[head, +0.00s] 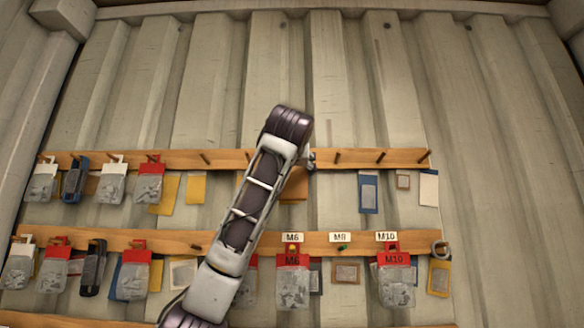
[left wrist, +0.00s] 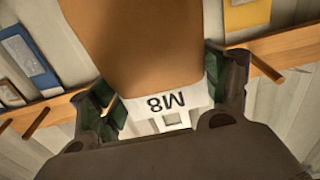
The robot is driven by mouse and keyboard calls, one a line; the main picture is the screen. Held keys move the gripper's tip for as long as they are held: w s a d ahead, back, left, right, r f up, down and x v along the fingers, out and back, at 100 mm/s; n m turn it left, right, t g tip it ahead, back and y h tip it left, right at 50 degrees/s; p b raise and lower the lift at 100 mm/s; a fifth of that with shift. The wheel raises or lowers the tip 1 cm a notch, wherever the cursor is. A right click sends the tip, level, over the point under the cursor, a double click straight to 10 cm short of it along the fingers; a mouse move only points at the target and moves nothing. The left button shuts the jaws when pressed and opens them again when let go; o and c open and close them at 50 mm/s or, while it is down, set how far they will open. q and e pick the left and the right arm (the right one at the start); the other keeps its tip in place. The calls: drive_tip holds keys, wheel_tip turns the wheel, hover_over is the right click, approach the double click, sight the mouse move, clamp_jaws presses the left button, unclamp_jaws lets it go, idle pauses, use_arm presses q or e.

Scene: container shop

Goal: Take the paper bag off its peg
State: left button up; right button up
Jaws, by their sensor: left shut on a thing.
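The brown paper bag (left wrist: 150,45) fills the middle of the left wrist view, with a white header marked M8 (left wrist: 167,102), seen upside down. My left gripper (left wrist: 165,105) is shut on the bag's header, one finger on each side. A square hole shows in the header, and I see no peg through it. In the head view my left arm crosses the upper peg rail (head: 370,158) and hides most of the gripper and bag. A brown-orange patch (head: 293,190) shows beside the arm; I cannot tell whether it is the bag. My right gripper is not in view.
Bare pegs (head: 337,157) stick out of the upper rail right of my arm. Red-topped and white-topped bags hang at the left. The lower rail (head: 215,238) bears M6, M8 and M10 labels; its M8 peg (head: 341,248) looks empty. The corrugated wall above is clear.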

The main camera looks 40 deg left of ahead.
use_arm(q)
drive_tip(key=shift+b+v, duration=0.75)
drive_tip(key=shift+v, duration=1.65)
